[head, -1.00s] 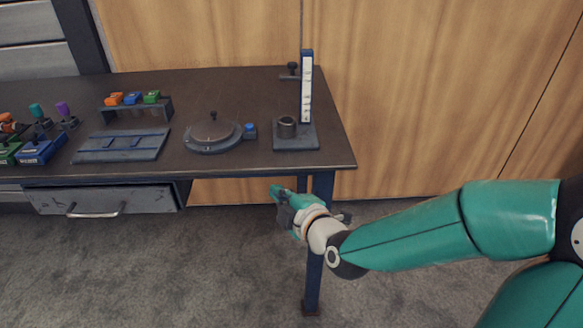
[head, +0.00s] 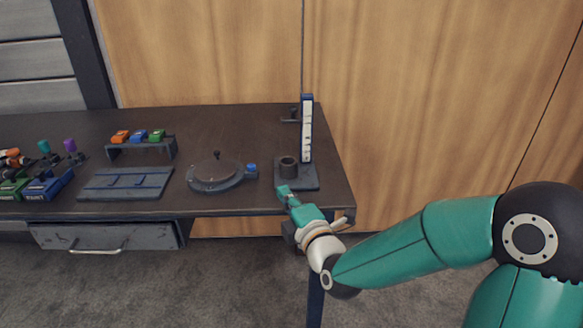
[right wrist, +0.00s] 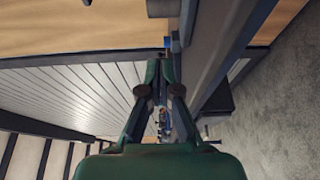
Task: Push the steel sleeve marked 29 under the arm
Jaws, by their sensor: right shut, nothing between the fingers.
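A dark steel sleeve (head: 288,167), a short upright cylinder, stands on the flat base (head: 308,183) of a height gauge near the table's right end. No marking is readable on it. The gauge's post (head: 307,130) with a white scale rises behind and right of the sleeve. A small dark arm with a knob (head: 290,119) sticks out left near the post's top, well above the sleeve. My right gripper (head: 283,190) is shut and empty in front of the sleeve at the table's front edge. Its closed fingers also show in the right wrist view (right wrist: 164,80). My left gripper is out of view.

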